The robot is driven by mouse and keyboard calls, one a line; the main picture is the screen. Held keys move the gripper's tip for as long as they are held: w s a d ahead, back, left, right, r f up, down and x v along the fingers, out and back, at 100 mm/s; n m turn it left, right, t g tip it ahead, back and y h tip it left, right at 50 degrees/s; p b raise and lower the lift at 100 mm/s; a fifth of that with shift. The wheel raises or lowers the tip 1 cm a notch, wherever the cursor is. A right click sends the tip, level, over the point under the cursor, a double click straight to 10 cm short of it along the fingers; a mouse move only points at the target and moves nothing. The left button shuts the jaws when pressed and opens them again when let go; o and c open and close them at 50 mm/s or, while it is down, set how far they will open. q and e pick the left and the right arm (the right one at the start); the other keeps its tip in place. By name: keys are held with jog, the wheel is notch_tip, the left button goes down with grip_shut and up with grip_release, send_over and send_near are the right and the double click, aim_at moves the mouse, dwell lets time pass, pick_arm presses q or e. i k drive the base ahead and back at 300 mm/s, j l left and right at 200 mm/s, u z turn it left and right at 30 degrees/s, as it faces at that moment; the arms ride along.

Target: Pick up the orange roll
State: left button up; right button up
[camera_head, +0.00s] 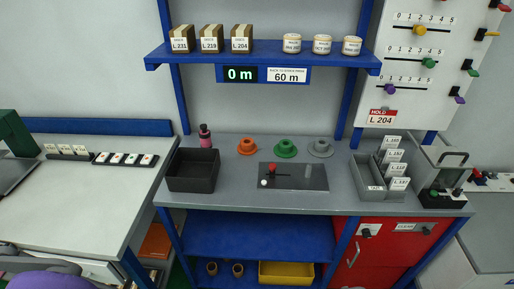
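The orange roll (247,146) sits on the grey bench top (225,198), near its back edge. It looks like a low, wide base with a narrower raised middle. A green roll (285,148) and a grey roll (320,148) of similar shape stand to its right in a row. Nothing covers the orange roll. Neither of my grippers shows in the head view.
A dark open bin (193,186) stands left of the orange roll, with a pink-and-dark bottle (205,137) behind it. A dark plate with a red knob (302,177) lies in front of the rolls. A blue shelf (262,52) hangs above. A grey sorter (368,178) stands at right.

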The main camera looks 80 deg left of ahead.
aim_at(246, 147)
jog(key=u, duration=2.55)
